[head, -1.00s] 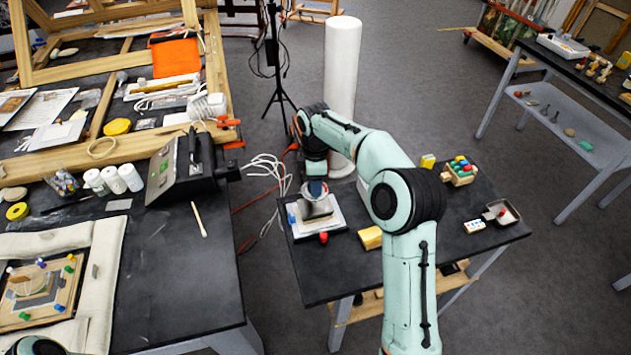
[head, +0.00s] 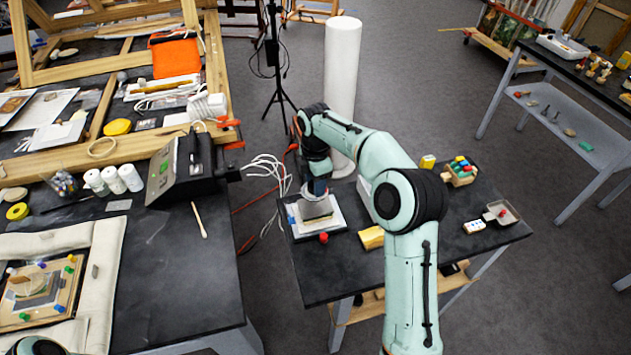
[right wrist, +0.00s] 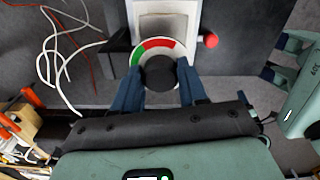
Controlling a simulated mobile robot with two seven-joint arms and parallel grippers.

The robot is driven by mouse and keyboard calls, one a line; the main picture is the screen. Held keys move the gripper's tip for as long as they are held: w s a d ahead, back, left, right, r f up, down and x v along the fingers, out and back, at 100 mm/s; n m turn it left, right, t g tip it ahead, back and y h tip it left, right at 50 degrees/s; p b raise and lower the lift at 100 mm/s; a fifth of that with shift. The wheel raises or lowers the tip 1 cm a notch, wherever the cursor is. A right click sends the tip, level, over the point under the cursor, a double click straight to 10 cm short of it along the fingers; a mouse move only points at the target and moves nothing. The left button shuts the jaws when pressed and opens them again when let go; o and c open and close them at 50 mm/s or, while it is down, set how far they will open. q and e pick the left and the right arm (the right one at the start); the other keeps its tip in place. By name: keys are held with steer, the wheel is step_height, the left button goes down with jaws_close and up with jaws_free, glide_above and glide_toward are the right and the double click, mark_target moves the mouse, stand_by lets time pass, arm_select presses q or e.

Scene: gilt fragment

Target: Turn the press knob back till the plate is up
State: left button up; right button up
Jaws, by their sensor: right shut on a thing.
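The small press (head: 334,222) stands on the dark table at centre, with a white base and a grey block-like upper part (head: 316,209). In the right wrist view its round dial (right wrist: 160,44) carries red, green and white bands, and the dark knob (right wrist: 158,72) sits in front of it. My right gripper (head: 318,188) comes down on the press from above. Its two blue fingers (right wrist: 159,88) are shut on the knob, one on each side. The height of the plate cannot be told, as the knob and gripper cover it from above. My left gripper is out of view.
A red ball (head: 323,238) sticks out at the press's front edge. A yellow block (head: 371,238) lies to its right. White cables (head: 268,172) hang left of the table.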

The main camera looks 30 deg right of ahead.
steer(key=o, duration=1.1)
steer(key=shift+c, duration=0.2)
steer(key=shift+r, duration=0.1)
step_height(320, 180, up, 13)
steer(key=shift+r, duration=0.15)
